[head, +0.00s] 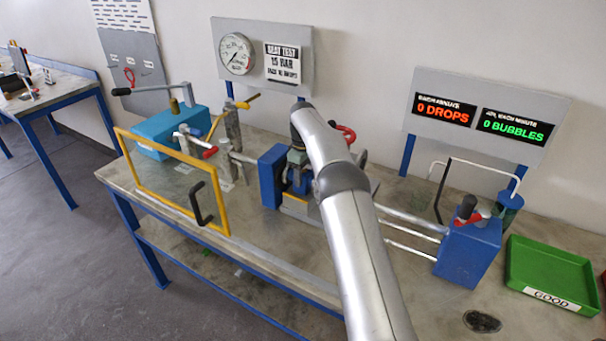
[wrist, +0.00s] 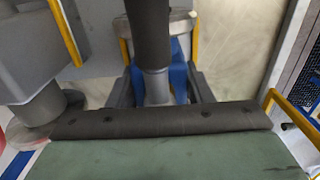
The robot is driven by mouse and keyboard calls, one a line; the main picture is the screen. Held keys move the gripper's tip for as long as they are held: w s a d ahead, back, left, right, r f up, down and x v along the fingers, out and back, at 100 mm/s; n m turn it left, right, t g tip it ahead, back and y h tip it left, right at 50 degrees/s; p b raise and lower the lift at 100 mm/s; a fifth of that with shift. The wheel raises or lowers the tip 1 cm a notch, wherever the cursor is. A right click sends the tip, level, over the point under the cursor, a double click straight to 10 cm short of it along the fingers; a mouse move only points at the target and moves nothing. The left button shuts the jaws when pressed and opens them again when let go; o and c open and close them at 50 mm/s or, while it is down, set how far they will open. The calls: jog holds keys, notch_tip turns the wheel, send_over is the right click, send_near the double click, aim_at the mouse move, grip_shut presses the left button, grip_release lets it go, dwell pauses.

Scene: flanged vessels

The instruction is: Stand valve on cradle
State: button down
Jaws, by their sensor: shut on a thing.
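My gripper (head: 297,160) is low over the bench at the rig's left blue block; my arm hides much of it in the head view. In the wrist view my gripper (wrist: 160,92) has its two grey fingers on either side of a grey and blue body with a dark upright handle, which I take to be the valve (wrist: 152,40). The jaws are shut on it. In the head view a blue part (head: 297,182) shows below my gripper. A yellow-edged grey support (head: 297,200) lies under it, perhaps the cradle. Whether valve and support touch is hidden.
Rods run right to another blue block (head: 470,250). A green GOOD tray (head: 550,272) is at the right. A yellow frame (head: 180,195), valve-like parts (head: 233,130) and a blue box (head: 172,132) stand left. Gauge board (head: 262,55) and display board (head: 487,115) stand behind.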

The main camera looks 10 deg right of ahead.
jog(key=shift+f, duration=0.1)
jog(key=c, duration=0.6)
grip_release()
jog(key=shift+f, duration=0.15)
